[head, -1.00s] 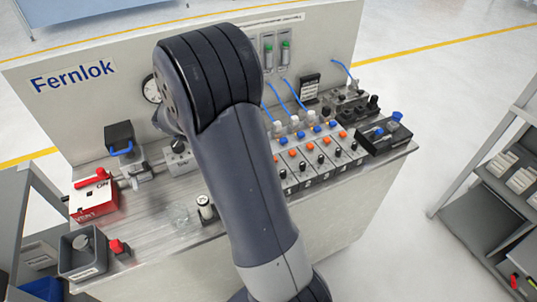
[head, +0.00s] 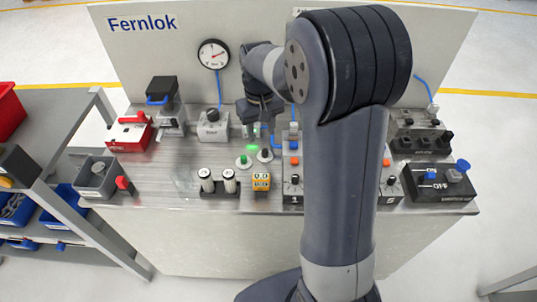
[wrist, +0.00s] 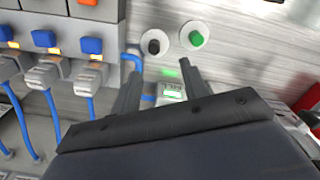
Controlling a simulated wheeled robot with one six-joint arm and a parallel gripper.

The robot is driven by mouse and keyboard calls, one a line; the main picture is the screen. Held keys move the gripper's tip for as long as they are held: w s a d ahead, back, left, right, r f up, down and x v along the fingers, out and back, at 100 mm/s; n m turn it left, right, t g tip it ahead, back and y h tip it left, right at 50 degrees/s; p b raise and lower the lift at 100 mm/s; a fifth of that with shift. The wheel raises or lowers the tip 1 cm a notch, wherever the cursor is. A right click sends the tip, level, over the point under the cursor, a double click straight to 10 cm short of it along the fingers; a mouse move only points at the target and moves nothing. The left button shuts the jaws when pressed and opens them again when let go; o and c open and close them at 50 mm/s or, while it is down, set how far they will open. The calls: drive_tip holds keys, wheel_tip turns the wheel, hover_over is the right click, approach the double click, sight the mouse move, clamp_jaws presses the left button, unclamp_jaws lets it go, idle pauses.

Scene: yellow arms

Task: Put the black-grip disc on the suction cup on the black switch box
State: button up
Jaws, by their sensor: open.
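The black-grip disc (head: 265,155) lies on the bench, a pale round plate with a black knob. The green-grip disc (head: 243,161) lies just left of it. Both also show in the wrist view, black (wrist: 154,46) left of green (wrist: 195,35). My gripper (head: 262,135) is open above the bench, behind the discs; in the wrist view its fingers (wrist: 160,72) point toward them, apart and holding neither. The black switch box (head: 440,192) stands at the bench's right end, with blue-topped parts; the right one (head: 461,166) may be the suction cup, though I cannot tell.
A small green-lit display (wrist: 172,92) shows between my fingers. A row of modules with coloured buttons stands right of the discs, partly behind my arm. The backboard (head: 150,50) rises behind.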

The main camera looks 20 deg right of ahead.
sight(265, 150)
drive_tip(key=f, duration=0.7)
drive_tip(key=shift+s+d+f+p, duration=0.25)
drive_tip(key=shift+d+p, duration=0.1)
drive_tip(key=shift+d, duration=0.05)
drive_tip(key=shift+c, duration=0.2)
clamp_jaws()
